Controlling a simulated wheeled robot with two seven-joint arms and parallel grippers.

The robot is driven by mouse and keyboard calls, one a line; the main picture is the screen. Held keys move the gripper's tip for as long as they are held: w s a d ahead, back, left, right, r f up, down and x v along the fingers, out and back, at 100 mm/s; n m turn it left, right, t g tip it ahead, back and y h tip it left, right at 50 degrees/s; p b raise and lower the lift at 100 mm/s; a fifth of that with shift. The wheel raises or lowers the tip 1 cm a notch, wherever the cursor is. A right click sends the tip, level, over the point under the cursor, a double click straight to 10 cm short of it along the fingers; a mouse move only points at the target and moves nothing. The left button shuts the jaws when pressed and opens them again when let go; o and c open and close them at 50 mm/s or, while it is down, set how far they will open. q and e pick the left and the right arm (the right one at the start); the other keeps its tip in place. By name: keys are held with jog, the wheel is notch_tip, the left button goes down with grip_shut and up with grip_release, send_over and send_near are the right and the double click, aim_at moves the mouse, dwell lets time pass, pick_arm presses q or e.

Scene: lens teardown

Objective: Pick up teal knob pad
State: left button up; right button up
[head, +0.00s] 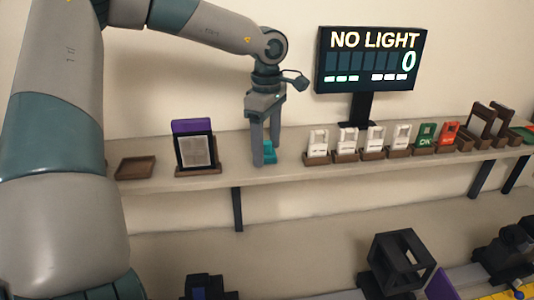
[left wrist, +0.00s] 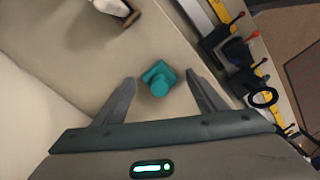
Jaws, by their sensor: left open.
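The teal knob pad (head: 269,151) sits on the wall shelf, partly hidden behind my gripper's fingers in the head view. In the left wrist view the teal knob pad (left wrist: 159,79) shows as a square base with a round knob on it. My left gripper (head: 264,158) points down over the shelf with its fingers open. In the left wrist view the knob pad lies between and a little beyond the fingertips of the left gripper (left wrist: 160,82); I cannot tell whether they touch it. My right gripper is not in view.
The shelf (head: 240,176) also holds a brown tray (head: 136,167), a purple-topped framed card (head: 195,147) and several white cards in brown holders, the nearest (head: 317,145) right of the gripper. A sign (head: 369,60) reading NO LIGHT stands behind. Black fixtures (head: 398,262) stand below.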

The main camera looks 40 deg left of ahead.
aim_at(267, 142)
pick_arm(q)
jog(key=c, duration=1)
jog(key=shift+o, duration=0.2)
jog(key=shift+r, duration=0.15)
jog(key=shift+w+r+b, duration=0.1)
jog(key=shift+r+b, duration=0.4)
jog(key=shift+r, duration=0.15)
notch_tip(267, 142, up, 8)
jog(key=b, duration=0.2)
jog(key=shift+f+b, duration=0.25)
jog(key=shift+b, duration=0.05)
jog(key=shift+r, duration=0.5)
